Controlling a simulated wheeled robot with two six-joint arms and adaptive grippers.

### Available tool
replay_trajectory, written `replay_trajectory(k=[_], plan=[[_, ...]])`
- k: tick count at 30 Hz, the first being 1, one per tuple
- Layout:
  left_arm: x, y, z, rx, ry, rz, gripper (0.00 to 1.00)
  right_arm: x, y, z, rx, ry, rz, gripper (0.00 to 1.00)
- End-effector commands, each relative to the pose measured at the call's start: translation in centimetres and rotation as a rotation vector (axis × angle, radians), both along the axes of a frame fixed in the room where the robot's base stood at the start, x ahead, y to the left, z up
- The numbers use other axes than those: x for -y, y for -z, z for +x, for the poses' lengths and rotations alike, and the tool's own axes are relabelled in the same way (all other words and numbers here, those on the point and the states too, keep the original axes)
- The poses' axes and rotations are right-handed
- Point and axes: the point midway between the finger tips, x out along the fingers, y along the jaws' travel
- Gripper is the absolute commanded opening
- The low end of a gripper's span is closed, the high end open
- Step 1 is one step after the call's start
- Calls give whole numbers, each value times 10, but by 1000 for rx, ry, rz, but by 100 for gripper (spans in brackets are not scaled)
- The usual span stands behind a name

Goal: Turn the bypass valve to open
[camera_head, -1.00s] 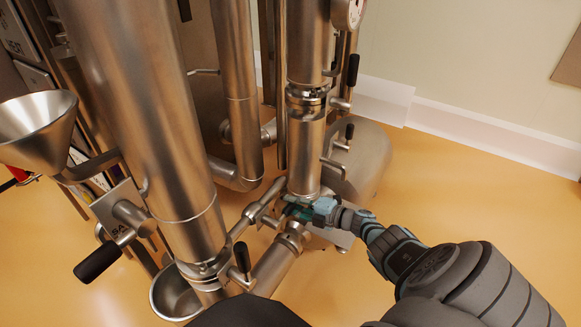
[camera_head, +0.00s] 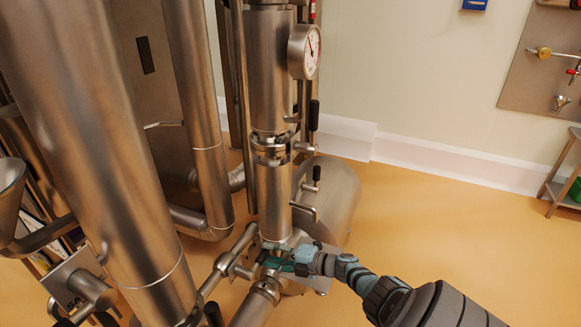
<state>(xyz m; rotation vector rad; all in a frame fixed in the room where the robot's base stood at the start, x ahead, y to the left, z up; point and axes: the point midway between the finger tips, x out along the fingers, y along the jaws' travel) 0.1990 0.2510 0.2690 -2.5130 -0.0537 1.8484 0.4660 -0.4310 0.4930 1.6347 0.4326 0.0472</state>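Several small valve levers with black grips sit on the steel pipework; no readable label tells me which is the bypass valve. One black-gripped lever (camera_head: 317,175) is on the lower upright pipe, and a longer black grip (camera_head: 313,115) stands above it beside the column. My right gripper (camera_head: 276,262) reaches in from the lower right, at the pipe junction below the upright column. Its teal fingers lie against or just in front of the fittings there. Whether they are closed on a part is hidden. My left gripper is not in view.
A large steel cylinder (camera_head: 95,140) fills the left. A round pressure gauge (camera_head: 304,51) sits high on the central column (camera_head: 270,75). A horizontal tank (camera_head: 335,200) lies behind the pipes. Open orange floor (camera_head: 440,220) extends to the right, with a tool board (camera_head: 545,60) on the wall.

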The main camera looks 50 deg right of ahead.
Motion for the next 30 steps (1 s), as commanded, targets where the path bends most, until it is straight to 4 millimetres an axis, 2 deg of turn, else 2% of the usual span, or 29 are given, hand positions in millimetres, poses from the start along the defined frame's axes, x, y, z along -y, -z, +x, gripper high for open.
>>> replay_trajectory(k=[1, 6, 10, 15, 30], plan=[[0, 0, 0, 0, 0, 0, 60, 4, 0, -14, -6, -4, -5, 40], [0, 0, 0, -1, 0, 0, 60, 18, -12, -60, -7, -5, -2, 40], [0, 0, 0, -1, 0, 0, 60, 25, -18, -83, -7, -4, -1, 40], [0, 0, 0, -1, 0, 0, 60, 29, -21, -91, -3, -2, 1, 40], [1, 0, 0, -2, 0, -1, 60, 29, -21, -91, -2, -2, 1, 40]])
